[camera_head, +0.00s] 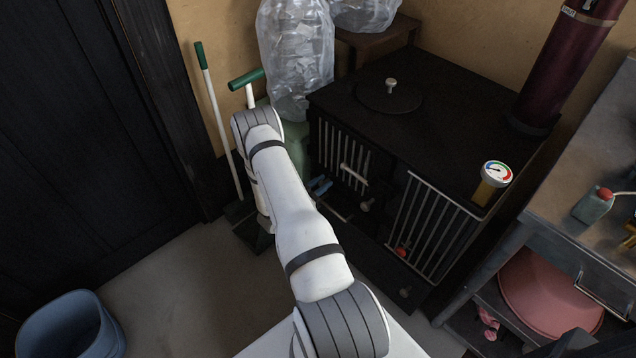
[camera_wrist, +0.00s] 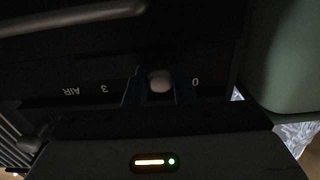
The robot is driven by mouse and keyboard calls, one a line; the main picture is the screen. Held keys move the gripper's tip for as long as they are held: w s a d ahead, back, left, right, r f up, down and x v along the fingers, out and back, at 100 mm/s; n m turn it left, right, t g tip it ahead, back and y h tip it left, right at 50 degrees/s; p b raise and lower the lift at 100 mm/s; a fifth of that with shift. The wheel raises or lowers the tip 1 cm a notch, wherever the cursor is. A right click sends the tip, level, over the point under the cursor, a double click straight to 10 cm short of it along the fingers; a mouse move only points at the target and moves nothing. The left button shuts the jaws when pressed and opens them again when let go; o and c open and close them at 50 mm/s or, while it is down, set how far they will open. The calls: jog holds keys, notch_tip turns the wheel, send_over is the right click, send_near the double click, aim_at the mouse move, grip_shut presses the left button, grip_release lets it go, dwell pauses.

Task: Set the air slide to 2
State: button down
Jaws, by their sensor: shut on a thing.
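The air slide's pale knob (camera_wrist: 160,82) shows in the wrist view on the dark front of the stove (camera_head: 425,125). The lettering is upside down there: AIR and 3 lie to the left of the knob, 0 to the right. The knob stands between 3 and 0, somewhat nearer 0. My gripper (camera_wrist: 159,92) has one blue finger on each side of the knob and is shut on it. In the head view my gripper (camera_head: 320,186) is low at the stove's left front, and the held knob cannot be made out.
A barred door (camera_head: 433,228) with a red knob is on the stove's right front. A round dial (camera_head: 497,174) sits at the top corner. Clear bags (camera_head: 296,50) and green-handled tools (camera_head: 205,90) stand at left. A blue bucket (camera_head: 70,325) is on open floor.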

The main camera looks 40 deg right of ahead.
aim_at(338, 184)
jog(key=s, duration=0.4)
jog(key=shift+d, duration=0.15)
jog(key=c, duration=1.3)
grip_release()
jog(key=shift+w, duration=0.15)
jog(key=shift+o, duration=0.2)
jog(key=shift+p, duration=0.3)
jog(key=a+p, duration=0.1)
jog(key=a, duration=0.6)
jog(key=shift+s+a, duration=0.3)
jog(key=shift+a, duration=0.1)
